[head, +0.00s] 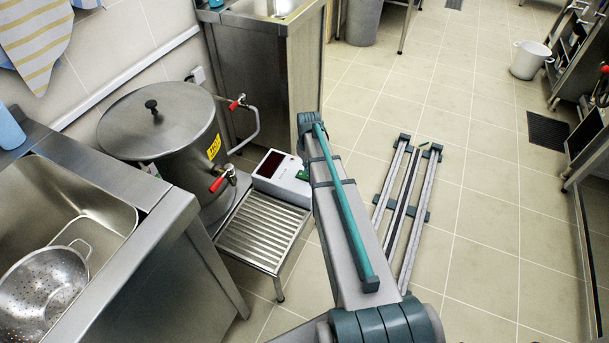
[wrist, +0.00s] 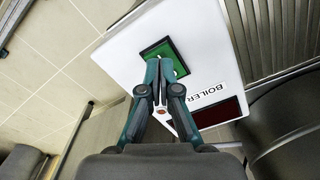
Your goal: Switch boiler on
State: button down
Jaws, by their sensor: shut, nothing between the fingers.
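The boiler (head: 190,165) is a large lidded steel drum at the left in the head view, with red-handled taps and a yellow HOT label. Its white control box (head: 282,178) stands beside it and has a dark display. In the wrist view the box (wrist: 120,57) reads BOILER upside down, and its display (wrist: 218,112) is dark red without readable digits. The green switch (wrist: 178,62) sits in a dark frame. My gripper (wrist: 159,80) is shut and empty, its tips over the switch's lower edge. I cannot tell whether they touch. My arm hides the gripper in the head view.
A slatted steel stand (head: 262,232) is in front of the boiler. A sink (head: 100,215) with a colander (head: 42,290) is at the left. A steel cabinet (head: 262,75) stands behind. Floor rails (head: 408,195) lie right of my arm, with open tiled floor beyond.

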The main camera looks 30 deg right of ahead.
jog(key=shift+f+b, duration=0.4)
jog(key=shift+f, duration=0.8)
dwell(0.9)
jog(key=shift+r, duration=0.2)
jog(key=shift+r+p, duration=2.6)
jog(key=shift+r, duration=0.8)
jog(key=shift+w+m, duration=0.1)
jog(key=shift+m, duration=0.2)
jog(key=s+a+f+m+g+p, duration=0.1)
jog(key=s+a+f+p, duration=0.3)
jog(key=s, duration=0.6)
jog(key=s+a+f+m+g+p, duration=0.1)
jog(key=s+a+f+g, duration=0.15)
jog(key=s+a, duration=0.6)
jog(key=s+a+f+g+p, duration=0.1)
jog(key=s+a+f+p, duration=0.25)
jog(key=s, duration=0.95)
jog(key=s+a+g+p, duration=0.2)
jog(key=s+a+p, duration=0.1)
jog(key=s, duration=1)
jog(key=shift+s+r+n, duration=0.2)
jog(key=shift+r+n, duration=0.1)
jog(key=shift+n, duration=0.1)
